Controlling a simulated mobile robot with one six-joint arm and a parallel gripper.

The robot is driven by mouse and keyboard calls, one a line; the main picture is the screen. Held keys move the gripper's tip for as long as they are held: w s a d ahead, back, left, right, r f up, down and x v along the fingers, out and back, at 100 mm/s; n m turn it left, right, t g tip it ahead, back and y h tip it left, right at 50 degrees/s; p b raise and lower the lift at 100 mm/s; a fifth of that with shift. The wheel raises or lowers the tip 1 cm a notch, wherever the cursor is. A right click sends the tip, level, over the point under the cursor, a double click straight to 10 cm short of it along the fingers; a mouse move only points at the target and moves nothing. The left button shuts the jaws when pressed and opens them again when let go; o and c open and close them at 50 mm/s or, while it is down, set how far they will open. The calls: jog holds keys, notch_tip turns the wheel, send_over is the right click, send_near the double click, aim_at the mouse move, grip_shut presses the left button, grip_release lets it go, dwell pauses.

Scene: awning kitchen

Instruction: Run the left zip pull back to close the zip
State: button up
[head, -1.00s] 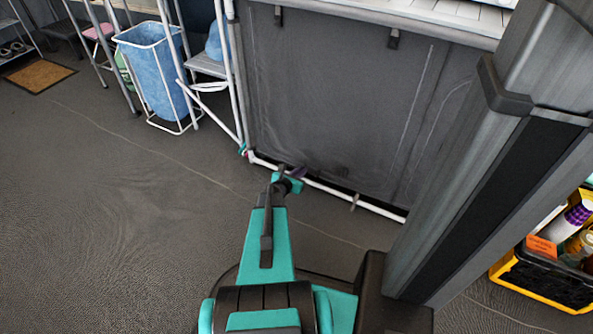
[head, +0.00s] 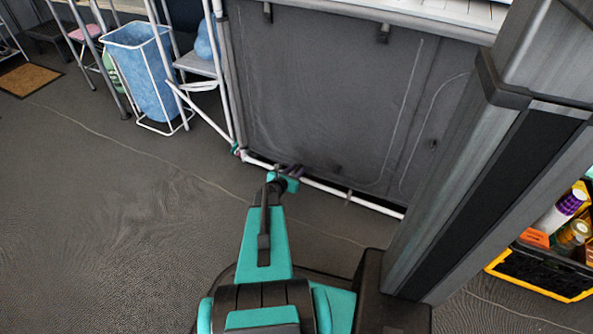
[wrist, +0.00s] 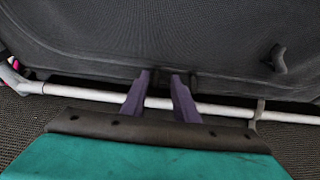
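The dark grey fabric front (head: 320,90) of the cupboard carries pale curved zip lines. A small dark pull (head: 336,168) hangs low on the large left panel; it also shows at the upper right in the wrist view (wrist: 278,58). Another dark tab (head: 433,144) sits on the narrow right panel. My gripper (wrist: 161,76) is low at the fabric, left of the hanging pull, with its purple fingers apart. A small dark piece (wrist: 188,79) shows at the fingertips; I cannot tell whether it is a zip pull or held. In the head view, my gripper (head: 291,171) is small and partly hidden.
A blue bin (head: 143,65) in a white frame stands left. A yellow-black crate (head: 543,270) stands right. The floor at left is clear.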

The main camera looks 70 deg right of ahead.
jog(key=p+v, duration=0.4)
jog(key=v, duration=0.9)
jog(key=shift+a, duration=0.35)
jog(key=shift+r, duration=0.15)
